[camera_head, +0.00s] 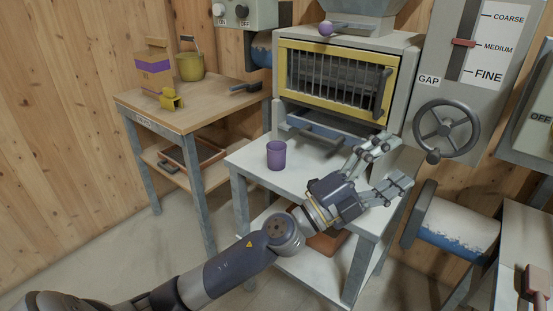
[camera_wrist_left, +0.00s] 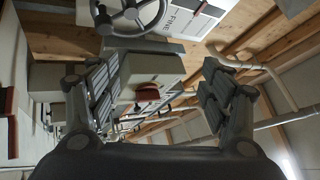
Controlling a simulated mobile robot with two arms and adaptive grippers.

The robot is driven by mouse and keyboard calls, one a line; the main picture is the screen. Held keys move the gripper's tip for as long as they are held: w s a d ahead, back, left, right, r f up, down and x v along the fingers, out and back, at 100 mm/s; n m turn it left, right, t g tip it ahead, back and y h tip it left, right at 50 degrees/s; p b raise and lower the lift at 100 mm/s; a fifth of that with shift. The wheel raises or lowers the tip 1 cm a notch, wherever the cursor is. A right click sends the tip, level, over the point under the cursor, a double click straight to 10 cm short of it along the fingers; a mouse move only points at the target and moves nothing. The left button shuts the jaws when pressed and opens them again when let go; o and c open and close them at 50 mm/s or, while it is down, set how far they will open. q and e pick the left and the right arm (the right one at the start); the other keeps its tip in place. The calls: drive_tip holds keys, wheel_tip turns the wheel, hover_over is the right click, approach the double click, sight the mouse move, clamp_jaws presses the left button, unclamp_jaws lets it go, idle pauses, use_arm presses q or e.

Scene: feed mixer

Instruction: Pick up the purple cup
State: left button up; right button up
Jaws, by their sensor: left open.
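The purple cup (camera_head: 276,155) stands upright on the white table (camera_head: 252,170) in front of the mixer, near the table's left side. My left gripper (camera_head: 384,166) is open and empty, over the right part of the same table. It is to the right of the cup and apart from it, with its fingers pointing right, away from the cup. In the left wrist view the two open fingers (camera_wrist_left: 165,100) frame the handwheel and wall behind; the cup is not seen there. My right gripper is not in view.
The mixer (camera_head: 340,80) with its yellow-framed grille stands behind the cup. A handwheel (camera_head: 446,130) is close to the right of my gripper. A wooden table (camera_head: 190,113) at left holds a box (camera_head: 153,68), a yellow pot (camera_head: 190,67) and a brush (camera_head: 246,88).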

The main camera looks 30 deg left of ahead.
use_arm(q)
drive_tip(key=d+f+m+g+h, duration=0.1)
drive_tip(key=d+m+g+h, duration=0.2)
drive_tip(key=d+m+g, duration=0.5)
drive_tip(key=m+g+y, duration=0.1)
drive_tip(key=g+y, duration=0.3)
drive_tip(key=y, duration=1.4)
approach(275, 148)
drive_tip(key=w+d+f, duration=0.1)
drive_tip(key=w, duration=0.1)
drive_tip(key=shift+g+y, duration=0.3)
drive_tip(key=x, duration=0.4)
drive_tip(key=shift+s+a+f, duration=0.1)
drive_tip(key=shift+a+f, duration=0.2)
drive_tip(key=shift+a, duration=0.15)
drive_tip(key=x, duration=0.5)
drive_tip(key=shift+f+b, duration=0.35)
drive_tip(key=shift+w+a+f, duration=0.1)
drive_tip(key=shift+w+f, duration=0.05)
drive_tip(key=shift+w, duration=0.15)
drive_tip(key=c, duration=1)
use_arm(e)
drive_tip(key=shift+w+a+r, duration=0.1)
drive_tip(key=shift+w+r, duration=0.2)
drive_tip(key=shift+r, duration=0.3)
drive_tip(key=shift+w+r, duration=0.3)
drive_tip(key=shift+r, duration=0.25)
